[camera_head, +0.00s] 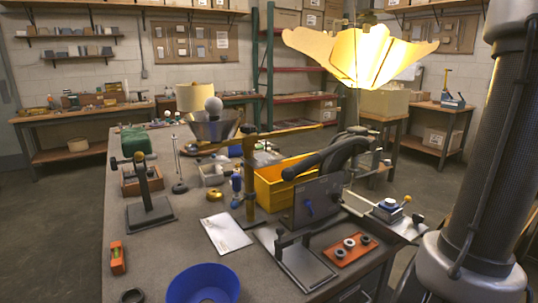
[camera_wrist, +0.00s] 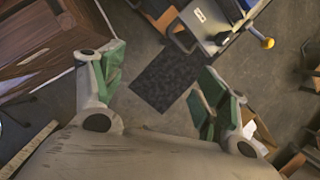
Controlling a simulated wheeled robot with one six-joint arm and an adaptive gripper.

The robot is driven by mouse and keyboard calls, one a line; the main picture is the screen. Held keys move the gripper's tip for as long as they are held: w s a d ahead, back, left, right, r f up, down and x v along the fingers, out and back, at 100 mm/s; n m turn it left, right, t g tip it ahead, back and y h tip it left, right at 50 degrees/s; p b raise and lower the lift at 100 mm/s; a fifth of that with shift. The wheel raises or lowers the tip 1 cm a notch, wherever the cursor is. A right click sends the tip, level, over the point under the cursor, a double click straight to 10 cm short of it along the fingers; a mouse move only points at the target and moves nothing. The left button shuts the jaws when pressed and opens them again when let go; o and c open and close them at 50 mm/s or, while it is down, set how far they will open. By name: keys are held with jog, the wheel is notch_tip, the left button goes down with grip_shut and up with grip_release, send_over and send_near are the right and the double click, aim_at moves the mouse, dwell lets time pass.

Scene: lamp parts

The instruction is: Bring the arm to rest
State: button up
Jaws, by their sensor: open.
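My gripper (camera_wrist: 163,88) shows in the wrist view, its two green-padded fingers spread wide with nothing between them. It hangs over open floor (camera_wrist: 200,45), with a dark mat (camera_wrist: 163,80) far below and between the fingers. In the head view, a thick grey link of my arm (camera_head: 490,150) stands upright along the right edge. The gripper itself does not show in the head view.
A crowded workbench (camera_head: 150,225) fills the head view's middle, with a blue bowl (camera_head: 203,285), a yellow bin (camera_head: 275,190) and a black-handled machine (camera_head: 318,200). A lit, panelled lampshade (camera_head: 360,55) hangs above it. Floor lies open at left.

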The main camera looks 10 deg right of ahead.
jog(key=a+r+n+h, duration=0.1)
jog(key=a+r+n, duration=0.4)
jog(key=a+n, duration=0.6)
jog(key=a+r+n+t, duration=0.1)
jog(key=a+r+n, duration=0.4)
jog(key=a+n, duration=0.6)
jog(key=n, duration=0.4)
jog(key=shift+w+a+r+h, duration=0.2)
jog(key=shift+w+r+h, duration=0.1)
jog(key=shift+r+h, duration=0.1)
